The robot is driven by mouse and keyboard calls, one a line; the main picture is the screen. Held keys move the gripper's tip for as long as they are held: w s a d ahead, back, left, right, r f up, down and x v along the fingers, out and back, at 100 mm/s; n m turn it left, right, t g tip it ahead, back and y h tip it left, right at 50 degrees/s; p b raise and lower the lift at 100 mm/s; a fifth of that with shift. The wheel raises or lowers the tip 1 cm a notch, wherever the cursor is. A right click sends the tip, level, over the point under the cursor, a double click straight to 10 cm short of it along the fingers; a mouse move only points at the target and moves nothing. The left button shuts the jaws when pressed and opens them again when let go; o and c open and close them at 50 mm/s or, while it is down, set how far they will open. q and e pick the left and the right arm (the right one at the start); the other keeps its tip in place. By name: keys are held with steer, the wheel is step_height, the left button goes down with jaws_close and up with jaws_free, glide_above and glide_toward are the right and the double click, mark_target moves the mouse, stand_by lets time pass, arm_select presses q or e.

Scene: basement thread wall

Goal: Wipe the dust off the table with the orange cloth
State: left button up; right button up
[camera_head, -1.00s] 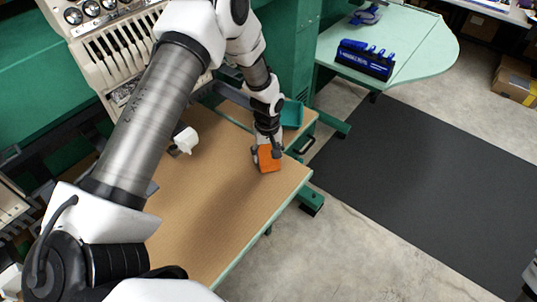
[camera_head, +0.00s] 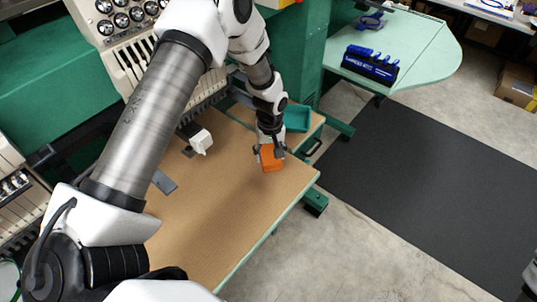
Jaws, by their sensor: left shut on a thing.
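The orange cloth (camera_head: 271,163) is a small folded block on the brown table (camera_head: 215,215), near the table's right edge. My left gripper (camera_head: 270,153) points down and is shut on the cloth. The cloth appears to touch the tabletop, though its underside is hidden. My left arm crosses over the left part of the table and hides some of it. No dust can be made out on the visible surface. My right gripper is not in view.
A teal tray (camera_head: 297,117) sits at the table's back right, close behind my gripper. A white object (camera_head: 200,141) stands at the back left. The green machine lines the rear. A pale green table (camera_head: 420,50) holds a blue rack (camera_head: 368,65).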

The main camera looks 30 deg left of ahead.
arm_select(q)
steer(key=shift+r+p, duration=1.05)
steer(key=shift+r, duration=0.65)
